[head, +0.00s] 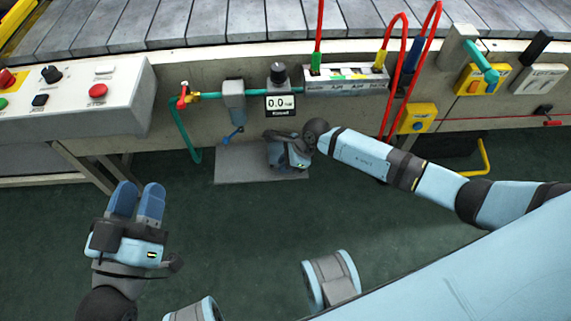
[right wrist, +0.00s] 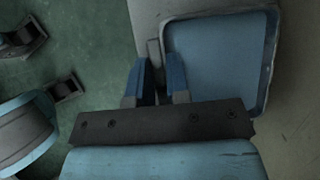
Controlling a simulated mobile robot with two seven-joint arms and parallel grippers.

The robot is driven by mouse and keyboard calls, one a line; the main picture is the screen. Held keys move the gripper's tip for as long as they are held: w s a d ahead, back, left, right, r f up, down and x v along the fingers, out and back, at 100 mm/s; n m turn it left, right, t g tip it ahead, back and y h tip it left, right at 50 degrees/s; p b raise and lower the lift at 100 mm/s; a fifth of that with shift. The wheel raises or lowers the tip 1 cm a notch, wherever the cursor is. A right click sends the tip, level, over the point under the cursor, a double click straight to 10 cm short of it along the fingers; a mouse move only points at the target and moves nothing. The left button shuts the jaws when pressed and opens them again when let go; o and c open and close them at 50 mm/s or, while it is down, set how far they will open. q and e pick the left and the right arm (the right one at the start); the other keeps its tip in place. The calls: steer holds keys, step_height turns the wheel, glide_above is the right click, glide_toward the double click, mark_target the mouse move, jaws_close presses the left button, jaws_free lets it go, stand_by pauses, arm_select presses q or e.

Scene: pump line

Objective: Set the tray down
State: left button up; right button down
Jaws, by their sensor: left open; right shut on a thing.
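The tray (right wrist: 215,50) has a blue inside and a grey rim, and fills the upper right of the right wrist view. My right gripper (right wrist: 158,80) is shut on a grey tab at the tray's left side. In the head view my right gripper (head: 290,152) is over the right part of a flat grey plate (head: 235,168) below the machine front; I cannot make out the tray there. I cannot tell whether the tray touches the surface under it. My left gripper (head: 136,198) is open and empty over the green floor at the left.
The machine front carries a gauge (head: 280,104), a grey filter bowl (head: 234,98) and a valve block (head: 345,80) with red hoses just behind my right gripper. A control box (head: 75,95) stands at the left. Green floor (head: 230,230) is clear in the middle.

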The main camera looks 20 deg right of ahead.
steer(key=shift+r, duration=0.1)
steer(key=c, duration=1.1)
jaws_free()
steer(key=shift+f, duration=0.2)
arm_select(q)
steer(key=shift+a+f, duration=0.1)
steer(key=shift+f, duration=0.25)
arm_select(e)
steer(key=shift+r, duration=0.2)
steer(key=p+v, duration=0.1)
steer(key=v, duration=0.3)
steer(key=shift+p, duration=0.4)
steer(key=shift+s+d+r, duration=0.3)
steer(key=shift+d+r, duration=0.25)
steer(key=shift+d, duration=0.25)
arm_select(q)
steer(key=f, duration=0.1)
steer(key=a+f+g+y+p, duration=0.2)
steer(key=f, duration=0.1)
steer(key=shift+w, duration=0.1)
arm_select(e)
steer(key=s+d, duration=0.3)
steer(key=d, duration=0.7)
steer(key=shift+d, duration=0.2)
